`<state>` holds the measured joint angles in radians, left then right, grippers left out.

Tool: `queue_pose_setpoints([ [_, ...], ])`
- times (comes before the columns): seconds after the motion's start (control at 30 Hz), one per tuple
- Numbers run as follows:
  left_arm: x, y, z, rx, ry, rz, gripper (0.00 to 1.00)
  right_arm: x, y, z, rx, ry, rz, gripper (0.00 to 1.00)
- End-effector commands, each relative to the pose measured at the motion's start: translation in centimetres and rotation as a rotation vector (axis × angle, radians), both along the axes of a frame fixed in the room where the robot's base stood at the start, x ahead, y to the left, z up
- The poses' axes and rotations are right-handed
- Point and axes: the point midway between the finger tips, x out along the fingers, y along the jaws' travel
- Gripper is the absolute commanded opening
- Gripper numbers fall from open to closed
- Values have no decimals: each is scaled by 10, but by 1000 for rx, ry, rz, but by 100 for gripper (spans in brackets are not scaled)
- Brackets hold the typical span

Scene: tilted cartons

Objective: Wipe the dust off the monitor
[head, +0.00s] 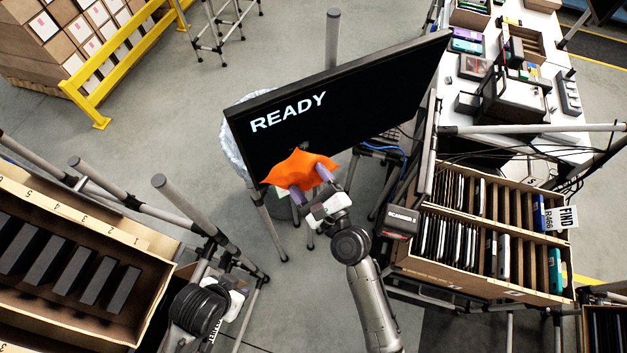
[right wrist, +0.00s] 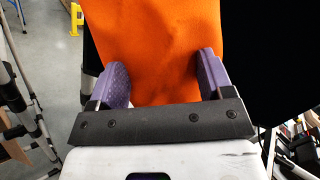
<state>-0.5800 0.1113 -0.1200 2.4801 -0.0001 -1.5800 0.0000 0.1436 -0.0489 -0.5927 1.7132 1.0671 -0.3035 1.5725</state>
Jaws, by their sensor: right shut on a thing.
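The monitor (head: 350,100) is a wide dark screen showing the word READY, tilted in the head view; no dust can be made out on it. An orange cloth (head: 298,168) lies over the monitor's lower edge, below the lettering. My right gripper (head: 312,186) is shut on the cloth, its purple fingers just below the screen. In the right wrist view, the cloth (right wrist: 160,35) spreads up from between the fingers and hides part of the dark screen behind. Whether the cloth touches the screen is unclear. My left arm shows at the lower left; its fingers are not clear.
A carton of dark boxes (head: 140,262) stands at the left. A divided carton of thin devices (head: 470,282) stands at the right, beside a scanner box (head: 398,221). A cluttered white table (head: 545,125) is behind it.

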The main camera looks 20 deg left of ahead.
Motion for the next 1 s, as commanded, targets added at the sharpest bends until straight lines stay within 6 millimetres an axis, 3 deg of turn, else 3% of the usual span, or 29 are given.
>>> queue_pose_setpoints([
  [0.5, 0, 3, -20, 9, 0, -5, 43, 29, 29, -11, 1, -1, 1, 55],
  [1.0, 0, 4, -22, 12, 0, -8, 43, 33, 33, -11, 0, 0, 1, 55],
])
